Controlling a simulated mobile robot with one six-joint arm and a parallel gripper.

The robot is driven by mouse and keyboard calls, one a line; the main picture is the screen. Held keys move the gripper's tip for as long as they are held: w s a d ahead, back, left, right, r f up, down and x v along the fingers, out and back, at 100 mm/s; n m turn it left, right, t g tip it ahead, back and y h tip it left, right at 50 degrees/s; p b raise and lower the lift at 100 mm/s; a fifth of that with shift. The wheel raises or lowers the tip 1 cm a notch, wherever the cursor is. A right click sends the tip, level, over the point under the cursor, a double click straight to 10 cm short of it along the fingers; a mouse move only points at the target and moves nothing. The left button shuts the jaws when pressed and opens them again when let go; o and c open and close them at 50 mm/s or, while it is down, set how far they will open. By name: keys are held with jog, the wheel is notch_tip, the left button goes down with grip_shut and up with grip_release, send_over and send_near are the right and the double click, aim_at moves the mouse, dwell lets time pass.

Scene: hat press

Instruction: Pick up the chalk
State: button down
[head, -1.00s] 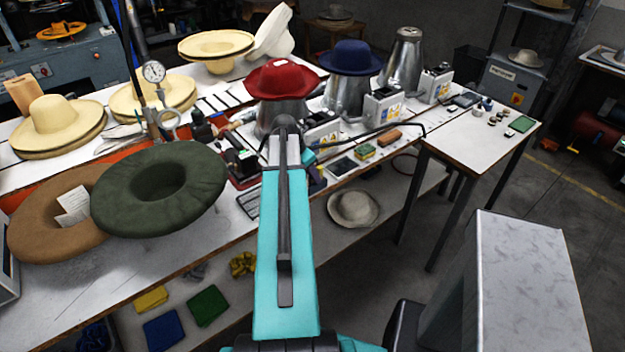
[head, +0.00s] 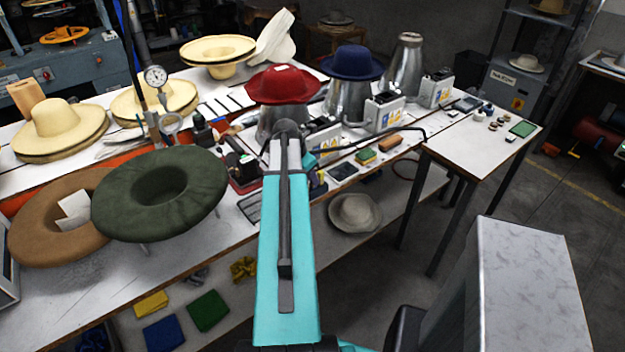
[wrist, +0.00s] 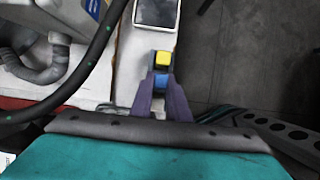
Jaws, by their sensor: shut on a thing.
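In the wrist view, my gripper (wrist: 163,88) has its purple fingers closed on the sides of a small blue block (wrist: 161,80), which looks like a piece of chalk. A small yellow block (wrist: 163,57) shows just past the fingertips, in line with the blue one. I cannot tell whether the two touch or whether the blue block is clear of the worktop. In the head view, my teal arm reaches out over the front edge of the table and hides most of the gripper and what it holds.
A dark-screened device (wrist: 157,12) lies just beyond the blocks. The long table (head: 75,305) holds a red hat (head: 283,84), a blue hat (head: 352,61), a green hat (head: 160,194) and a sponge (head: 365,156). A side table (head: 480,148) stands right. Floor shows to the right.

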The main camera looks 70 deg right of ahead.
jog(key=shift+r, duration=0.1)
jog(key=shift+r+b, duration=0.75)
jog(key=shift+r, duration=0.7)
jog(key=s+a+b, duration=0.5)
jog(key=a, duration=0.5)
jog(key=shift+s+r, duration=0.15)
jog(key=shift+r, duration=0.3)
jog(key=shift+a+b, duration=0.1)
jog(key=shift+b, duration=0.4)
jog(key=a+b, duration=0.1)
jog(key=b, duration=0.3)
jog(key=s+a+b, duration=0.1)
jog(key=b, duration=0.3)
jog(key=s+a+b, duration=0.1)
jog(key=b, duration=0.2)
jog(key=shift+a+r+b, duration=0.3)
jog(key=shift+a+b, duration=0.05)
jog(key=shift+b, duration=0.05)
jog(key=shift+s+a+r, duration=0.1)
jog(key=shift+a+r, duration=0.05)
